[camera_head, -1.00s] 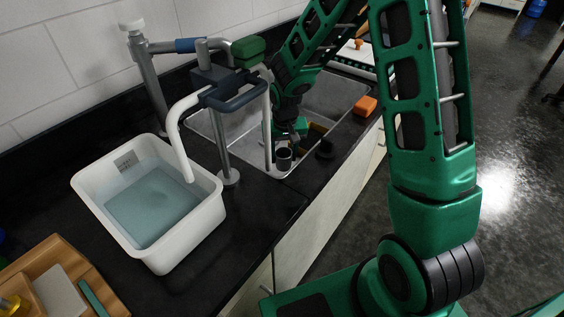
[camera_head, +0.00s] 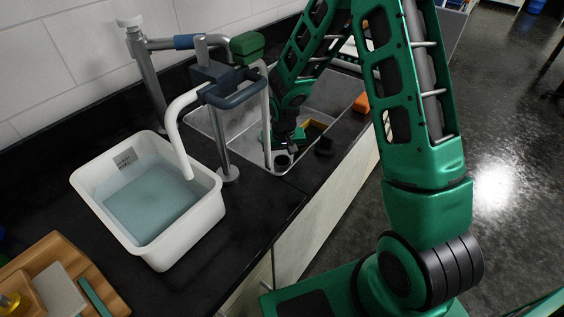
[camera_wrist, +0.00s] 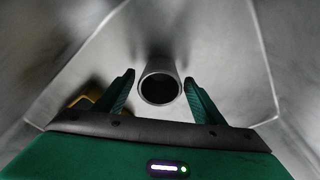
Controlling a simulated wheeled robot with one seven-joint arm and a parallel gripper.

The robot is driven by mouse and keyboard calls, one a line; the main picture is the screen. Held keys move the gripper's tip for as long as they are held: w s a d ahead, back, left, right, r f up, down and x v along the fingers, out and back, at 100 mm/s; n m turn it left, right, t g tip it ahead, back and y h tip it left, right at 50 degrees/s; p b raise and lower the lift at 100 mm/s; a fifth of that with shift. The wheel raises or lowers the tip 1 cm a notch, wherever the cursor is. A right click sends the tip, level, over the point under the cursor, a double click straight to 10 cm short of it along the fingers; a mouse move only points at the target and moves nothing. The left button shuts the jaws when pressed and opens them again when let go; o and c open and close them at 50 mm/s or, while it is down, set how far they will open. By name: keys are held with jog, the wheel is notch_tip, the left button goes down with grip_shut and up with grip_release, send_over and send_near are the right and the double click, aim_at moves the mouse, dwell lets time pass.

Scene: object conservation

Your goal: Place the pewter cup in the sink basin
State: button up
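The pewter cup (camera_head: 282,160) is a small grey cylinder with a dark mouth, low in the near end of the metal sink basin (camera_head: 238,128). In the wrist view the cup (camera_wrist: 160,74) shows its round open mouth towards the camera, with the basin's grey walls around it. My gripper (camera_head: 287,149) reaches down into the basin at the cup. In the wrist view its two green fingers (camera_wrist: 160,82) stand on either side of the cup, with a narrow gap showing on each side. The cup's underside is hidden.
A yellow object (camera_head: 317,126) lies in the basin beside my gripper. The faucet (camera_head: 215,88) and a white water tub (camera_head: 150,250) stand to the left.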

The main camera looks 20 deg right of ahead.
jog(key=shift+r, duration=0.1)
notch_tip(320, 180, up, 12)
jog(key=s, duration=0.1)
jog(key=shift+s+a, duration=0.15)
jog(key=shift+s, duration=0.2)
dwell(0.6)
